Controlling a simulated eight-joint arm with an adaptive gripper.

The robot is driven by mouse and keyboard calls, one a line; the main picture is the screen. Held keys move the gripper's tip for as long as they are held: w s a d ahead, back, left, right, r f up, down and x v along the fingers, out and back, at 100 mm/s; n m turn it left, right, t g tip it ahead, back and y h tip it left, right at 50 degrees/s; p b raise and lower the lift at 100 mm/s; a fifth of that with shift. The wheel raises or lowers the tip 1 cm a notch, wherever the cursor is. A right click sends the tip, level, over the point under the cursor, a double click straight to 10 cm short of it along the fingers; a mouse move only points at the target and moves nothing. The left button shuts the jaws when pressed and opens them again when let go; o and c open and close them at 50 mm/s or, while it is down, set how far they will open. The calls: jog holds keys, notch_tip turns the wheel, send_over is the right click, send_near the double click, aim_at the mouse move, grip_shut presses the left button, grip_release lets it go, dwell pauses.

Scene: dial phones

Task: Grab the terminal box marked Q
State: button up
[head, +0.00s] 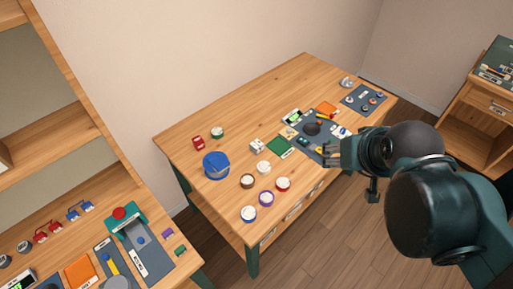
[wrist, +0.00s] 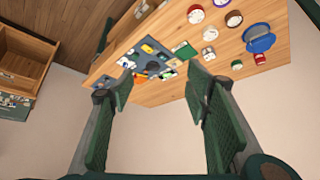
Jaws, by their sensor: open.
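No letter Q can be read in either view, so I cannot tell which thing is the terminal box marked Q. A small white box-like item (head: 257,145) lies on the middle of the wooden table; it also shows in the wrist view (wrist: 208,53). Several round pots with white tops lie near it, among them a brown one (head: 247,181), a purple one (head: 266,199) and a red one (head: 283,184). My gripper (head: 334,156) is over the table's right front side, apart from these things. In the wrist view its fingers (wrist: 160,82) are spread wide with nothing between them.
A blue round container (head: 216,166) and a red item (head: 198,142) are at the table's left. A dark mat (head: 318,136) with small parts lies near my gripper, beside a green board (head: 279,146). Another cluttered surface is at lower left. The table's back strip is clear.

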jog(key=w+a+f+n+y+b, duration=0.35)
jog(key=w+a+f, duration=0.25)
jog(key=w+f, duration=0.25)
jog(key=w+a+f+n+y+b, duration=0.2)
jog(key=w+a+f+b, duration=0.4)
jog(key=w, duration=0.4)
jog(key=n+t+y+b, duration=0.2)
jog(key=n+y+b, duration=0.1)
jog(key=y+b, duration=0.1)
send_near(259, 145)
jog(key=x, duration=0.2)
jog(key=shift+w+a+r, duration=0.1)
jog(key=shift+w+a, duration=0.1)
jog(key=shift+a, duration=0.2)
jog(key=shift+w+a+f+b, duration=0.2)
jog(key=shift+f+b, duration=0.2)
jog(key=shift+f, duration=0.2)
jog(key=shift+x, duration=1.25)
jog(key=shift+w+a, duration=0.1)
jog(key=shift+b+x, duration=0.55)
jog(key=shift+x, duration=1.9)
jog(key=shift+w+r, duration=0.1)
